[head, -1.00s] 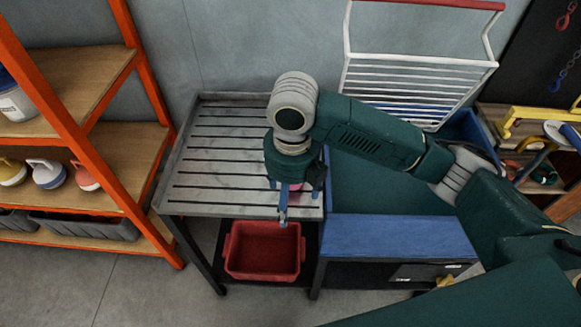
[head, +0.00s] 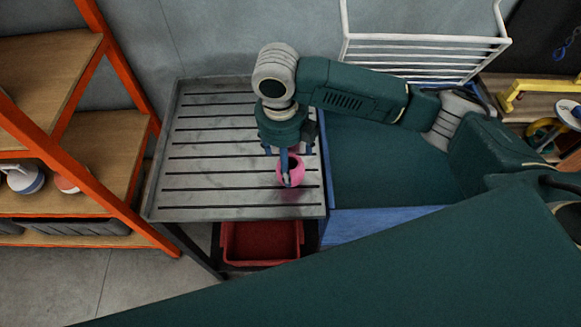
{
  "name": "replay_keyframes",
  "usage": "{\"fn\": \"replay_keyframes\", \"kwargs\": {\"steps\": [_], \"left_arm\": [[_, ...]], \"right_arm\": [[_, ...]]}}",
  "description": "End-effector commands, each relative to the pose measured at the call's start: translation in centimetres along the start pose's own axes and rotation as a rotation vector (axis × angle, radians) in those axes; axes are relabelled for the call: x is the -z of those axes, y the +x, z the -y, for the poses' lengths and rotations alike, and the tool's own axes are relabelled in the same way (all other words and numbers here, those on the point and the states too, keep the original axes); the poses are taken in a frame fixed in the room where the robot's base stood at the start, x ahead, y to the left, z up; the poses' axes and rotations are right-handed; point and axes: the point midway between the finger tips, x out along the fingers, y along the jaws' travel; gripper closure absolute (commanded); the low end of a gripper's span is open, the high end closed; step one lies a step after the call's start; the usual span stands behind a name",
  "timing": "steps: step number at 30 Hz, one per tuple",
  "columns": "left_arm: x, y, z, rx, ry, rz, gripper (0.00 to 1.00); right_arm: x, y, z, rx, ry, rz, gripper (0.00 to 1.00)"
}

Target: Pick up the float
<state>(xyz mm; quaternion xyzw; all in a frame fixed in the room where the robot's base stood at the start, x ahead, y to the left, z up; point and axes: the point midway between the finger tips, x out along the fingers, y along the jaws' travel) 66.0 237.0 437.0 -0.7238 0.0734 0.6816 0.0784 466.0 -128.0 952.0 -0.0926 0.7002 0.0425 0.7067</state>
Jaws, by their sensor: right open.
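The float (head: 291,175) is a small pink, rounded thing with a dark opening. It is on the grey slatted top of the metal table (head: 205,200), near its right side. My right gripper (head: 288,168) points down at the float from above with its blue fingers open. One finger crosses in front of the float, and the gripper hides part of it. I cannot tell whether the fingers touch it. My left gripper is not in view.
A red bin (head: 262,243) sits below the table. A blue-edged bench (head: 385,165) adjoins on the right, with a white wire rack (head: 420,60) behind. An orange-framed shelf (head: 75,140) stands at left. The table's left part is clear.

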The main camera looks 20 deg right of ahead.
Motion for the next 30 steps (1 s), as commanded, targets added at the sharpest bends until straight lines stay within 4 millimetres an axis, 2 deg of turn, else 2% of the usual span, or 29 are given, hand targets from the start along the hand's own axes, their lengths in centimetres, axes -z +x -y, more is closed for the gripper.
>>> {"fn": "replay_keyframes", "kwargs": {"steps": [3, 6, 12, 19, 26, 27, 30], "left_arm": [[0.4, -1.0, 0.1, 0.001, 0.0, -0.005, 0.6], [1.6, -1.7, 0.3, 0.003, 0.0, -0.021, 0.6], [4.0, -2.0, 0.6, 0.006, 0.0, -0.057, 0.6], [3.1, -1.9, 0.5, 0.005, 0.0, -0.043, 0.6], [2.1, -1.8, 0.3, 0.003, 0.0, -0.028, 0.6], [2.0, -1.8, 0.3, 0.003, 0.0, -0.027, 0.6], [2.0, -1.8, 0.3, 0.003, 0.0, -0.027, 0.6]], "right_arm": [[0.3, 1.2, 0.0, 0.001, 0.002, -0.006, 0.23], [0.5, 2.8, 0.0, 0.001, 0.001, -0.006, 0.23], [0.4, 5.0, 0.1, 0.001, 0.001, -0.001, 0.23], [0.3, 5.1, 0.0, 0.001, 0.0, 0.0, 0.23], [0.3, 5.1, 0.0, 0.001, 0.001, 0.0, 0.69], [0.3, 5.1, 0.0, 0.001, 0.001, 0.0, 0.73], [0.3, 5.0, 0.0, 0.001, 0.001, 0.0, 0.73]]}}
